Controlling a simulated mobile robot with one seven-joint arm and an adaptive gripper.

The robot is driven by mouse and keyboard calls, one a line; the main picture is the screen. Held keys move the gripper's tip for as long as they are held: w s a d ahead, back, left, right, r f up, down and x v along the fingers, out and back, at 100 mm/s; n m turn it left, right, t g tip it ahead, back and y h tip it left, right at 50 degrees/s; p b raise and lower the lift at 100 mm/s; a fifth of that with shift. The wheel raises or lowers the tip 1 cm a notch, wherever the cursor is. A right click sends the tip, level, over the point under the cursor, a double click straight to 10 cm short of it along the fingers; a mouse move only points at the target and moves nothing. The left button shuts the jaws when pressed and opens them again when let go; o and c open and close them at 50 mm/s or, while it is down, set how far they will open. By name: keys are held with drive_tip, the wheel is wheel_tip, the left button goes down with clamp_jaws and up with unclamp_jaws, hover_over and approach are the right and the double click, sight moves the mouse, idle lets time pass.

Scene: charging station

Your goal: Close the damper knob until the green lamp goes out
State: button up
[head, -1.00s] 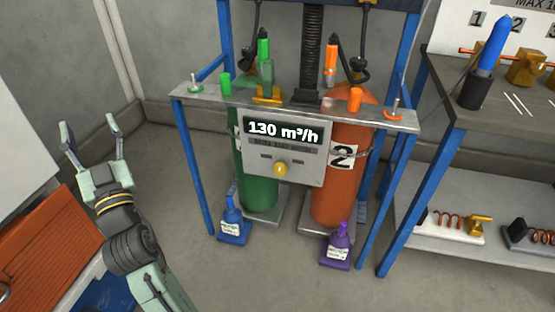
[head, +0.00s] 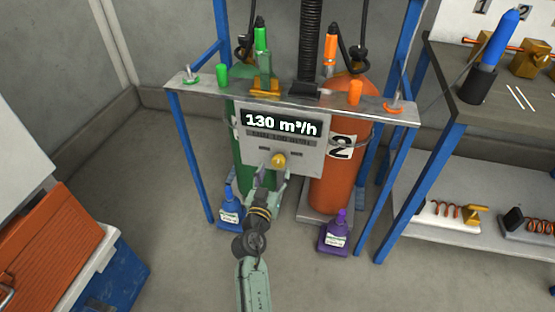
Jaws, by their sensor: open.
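The panel (head: 312,150) hangs under the front of the metal shelf and its display reads 130 m³/h. A yellow knob (head: 279,160) sits low on the panel, between two dark slots. My gripper (head: 273,175) is open, just in front of and below the knob, with its fingers apart; whether they touch the knob I cannot tell. A green cylindrical piece (head: 222,75) stands on the left of the shelf and an orange one (head: 355,92) on the right. I cannot tell whether the green one is the lamp or is lit.
A green gas cylinder (head: 240,135) and an orange one (head: 335,185) stand behind the panel. A blue bottle (head: 230,208) and a purple bottle (head: 335,235) stand low near my arm. Blue posts frame the stand. A dark bench (head: 490,105) is at right, an orange case (head: 50,245) at left.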

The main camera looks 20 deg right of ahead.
sight(277, 163)
drive_tip(key=p+x, duration=0.1)
drive_tip(key=x, duration=0.4)
drive_tip(key=shift+w, duration=0.1)
drive_tip(key=shift+c, duration=0.5)
drive_tip(key=c, duration=1.1)
